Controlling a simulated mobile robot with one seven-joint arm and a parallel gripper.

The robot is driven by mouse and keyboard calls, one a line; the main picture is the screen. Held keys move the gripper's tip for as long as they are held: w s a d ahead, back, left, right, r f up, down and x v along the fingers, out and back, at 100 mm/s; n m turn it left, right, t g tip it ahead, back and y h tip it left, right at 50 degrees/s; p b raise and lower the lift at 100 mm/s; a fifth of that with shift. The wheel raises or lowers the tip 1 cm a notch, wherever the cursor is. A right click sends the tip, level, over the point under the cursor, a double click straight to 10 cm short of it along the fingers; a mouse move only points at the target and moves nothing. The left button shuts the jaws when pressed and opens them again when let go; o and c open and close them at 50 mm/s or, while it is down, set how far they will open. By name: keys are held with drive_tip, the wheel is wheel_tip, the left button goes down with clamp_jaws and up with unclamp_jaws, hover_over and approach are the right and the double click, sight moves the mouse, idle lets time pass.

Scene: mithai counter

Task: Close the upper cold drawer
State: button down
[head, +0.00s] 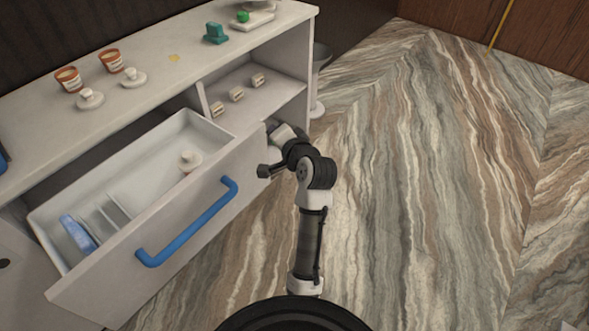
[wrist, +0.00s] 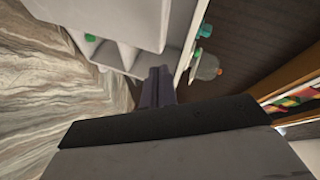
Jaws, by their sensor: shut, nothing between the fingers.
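The upper cold drawer (head: 160,218) is pulled well out of the counter in the head view, its pale front facing the lower right. A blue bar handle (head: 190,222) runs along that front. My gripper (wrist: 157,75) is shut and empty in the wrist view. In the head view its hand is beside the drawer front's right end, away from the handle; its fingertips are hidden there. I cannot tell whether it touches the drawer.
The white counter top (head: 150,70) holds two brown-and-white cups (head: 90,70), two white lids and a teal object (head: 215,33). An open shelf (head: 262,93) with several small blocks is right of the drawer. The striped floor (head: 430,180) on the right is clear.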

wheel_tip(320, 180, down, 6)
drive_tip(key=s+d+m+g+y, duration=0.2)
drive_tip(key=m, duration=0.2)
drive_tip(key=m+y, duration=0.6)
drive_tip(key=m, duration=0.8)
approach(247, 170)
drive_tip(key=p+x, duration=0.2)
drive_tip(key=x, duration=0.5)
drive_tip(key=shift+w+a+r, duration=0.1)
drive_tip(key=shift+w+a, duration=0.1)
drive_tip(key=shift+a, duration=0.15)
drive_tip(key=b+x, duration=0.2)
drive_tip(key=x, duration=0.7)
drive_tip(key=b+x, duration=0.2)
drive_tip(key=x, duration=0.7)
drive_tip(key=f+b+x, duration=0.1)
drive_tip(key=b+x, duration=0.1)
drive_tip(key=x, duration=0.7)
drive_tip(key=shift+a+f, duration=0.1)
drive_tip(key=shift+a, duration=0.05)
drive_tip(key=shift+b+x, duration=0.4)
drive_tip(key=shift+x, duration=0.45)
drive_tip(key=shift+w+r, duration=0.1)
drive_tip(key=shift+r, duration=0.35)
